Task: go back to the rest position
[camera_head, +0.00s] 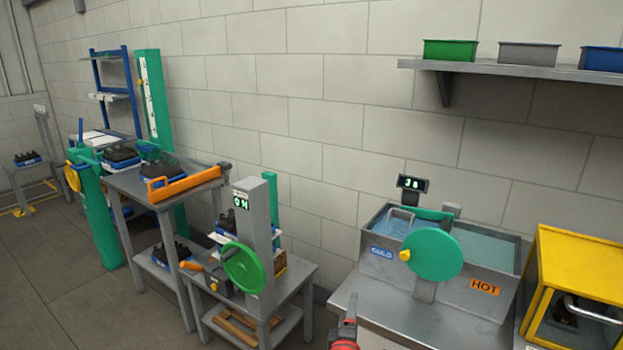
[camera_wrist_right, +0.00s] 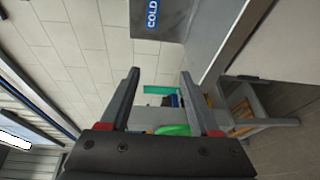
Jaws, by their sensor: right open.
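My right gripper (camera_head: 346,332) shows at the bottom edge of the head view, in front of the metal sink bench (camera_head: 395,318), with dark and red parts; most of it is cut off. In the right wrist view its two dark fingers (camera_wrist_right: 159,73) stand wide apart with nothing between them. They point toward the wall and the side of the basin marked COLD (camera_wrist_right: 152,14). My left gripper is not in view.
The double basin has a green handwheel (camera_head: 436,254) in front. A yellow cabinet (camera_head: 575,262) stands at right. A grey stand with a green wheel (camera_head: 244,267) is left of the bench. A shelf (camera_head: 520,70) hangs above. Bare floor (camera_head: 60,290) lies at left.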

